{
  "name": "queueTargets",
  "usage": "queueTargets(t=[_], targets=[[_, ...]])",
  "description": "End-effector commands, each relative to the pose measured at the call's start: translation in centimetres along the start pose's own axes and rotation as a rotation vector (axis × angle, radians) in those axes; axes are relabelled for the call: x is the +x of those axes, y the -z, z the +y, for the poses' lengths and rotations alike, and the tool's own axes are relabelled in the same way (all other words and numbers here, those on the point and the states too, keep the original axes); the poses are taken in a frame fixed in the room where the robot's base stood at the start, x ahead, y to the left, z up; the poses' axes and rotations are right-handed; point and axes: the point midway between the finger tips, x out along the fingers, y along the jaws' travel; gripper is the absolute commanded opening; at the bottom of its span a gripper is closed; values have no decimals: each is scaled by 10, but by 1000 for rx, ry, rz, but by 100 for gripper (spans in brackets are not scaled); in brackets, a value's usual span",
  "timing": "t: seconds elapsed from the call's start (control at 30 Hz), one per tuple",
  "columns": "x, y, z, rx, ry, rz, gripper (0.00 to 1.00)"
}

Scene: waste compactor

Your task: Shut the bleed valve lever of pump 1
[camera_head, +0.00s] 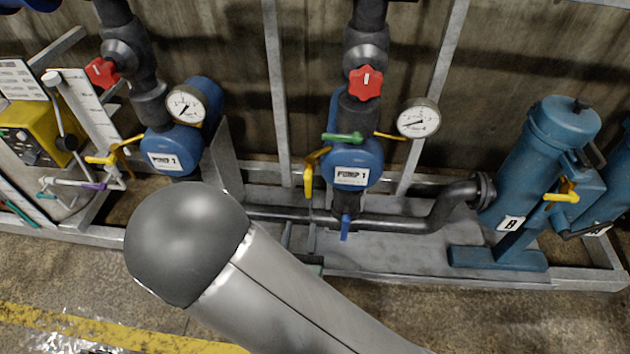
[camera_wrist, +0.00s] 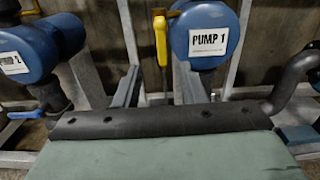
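Pump 1 (camera_head: 351,177) is the blue pump with the "PUMP 1" label, right of centre in the head view and at the top of the wrist view (camera_wrist: 208,40). A yellow lever (camera_head: 309,178) hangs down at its left side; it also shows in the wrist view (camera_wrist: 160,42). A green lever (camera_head: 343,138) lies level above the label, and a small blue lever (camera_head: 346,228) hangs below the pump. No marking shows which is the bleed valve. My gripper (camera_wrist: 157,68) is open and empty, its fingers apart below the yellow lever. My arm mostly hides it in the head view.
Pump 2 (camera_head: 172,155) stands to the left with its own yellow lever (camera_head: 112,155). A red valve knob (camera_head: 366,82) and a gauge (camera_head: 418,119) sit above pump 1. A dark pipe (camera_head: 390,222) runs low to the right, near a blue filter housing (camera_head: 535,160).

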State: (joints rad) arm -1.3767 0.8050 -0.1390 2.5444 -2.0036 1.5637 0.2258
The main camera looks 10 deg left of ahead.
Motion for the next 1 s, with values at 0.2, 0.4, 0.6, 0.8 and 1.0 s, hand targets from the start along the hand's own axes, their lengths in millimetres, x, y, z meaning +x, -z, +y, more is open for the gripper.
queueTargets(t=[0.2, 0.4, 0.6, 0.8, 1.0], targets=[[45, -1, -2, 1, 7, -3, 37], [89, 0, -2, 2, 8, -3, 37], [129, -1, -2, 0, 6, -3, 37], [154, 0, -2, 0, 6, -1, 37], [161, -1, -2, -1, 4, -1, 37]])
